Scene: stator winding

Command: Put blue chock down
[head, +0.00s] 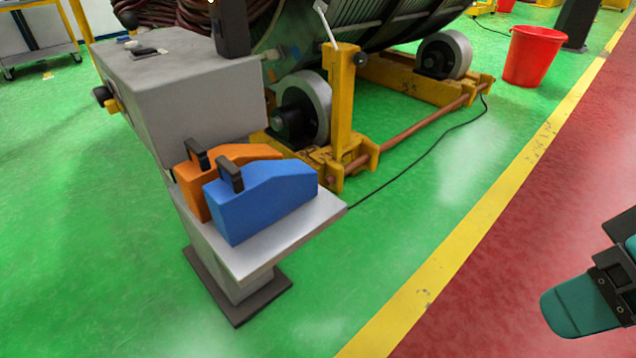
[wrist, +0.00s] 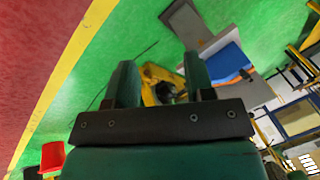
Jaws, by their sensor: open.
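The blue chock (head: 262,200) is a wedge-shaped block with a black handle. It sits on a small grey shelf (head: 300,228) beside an orange chock (head: 240,153), which is partly hidden behind it. My gripper (head: 590,300) is at the right edge of the head view, over the red floor and well apart from the shelf. Only part of it shows there. In the wrist view my gripper (wrist: 160,85) has two dark green fingers set apart with nothing between them. The blue chock (wrist: 230,62) appears there to the right of the fingers.
A grey box (head: 170,90) stands behind the shelf. A yellow roller frame (head: 340,155) carries a large drum beyond it. A red bucket (head: 534,55) stands at the upper right. A yellow line (head: 480,215) divides open green floor from red floor.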

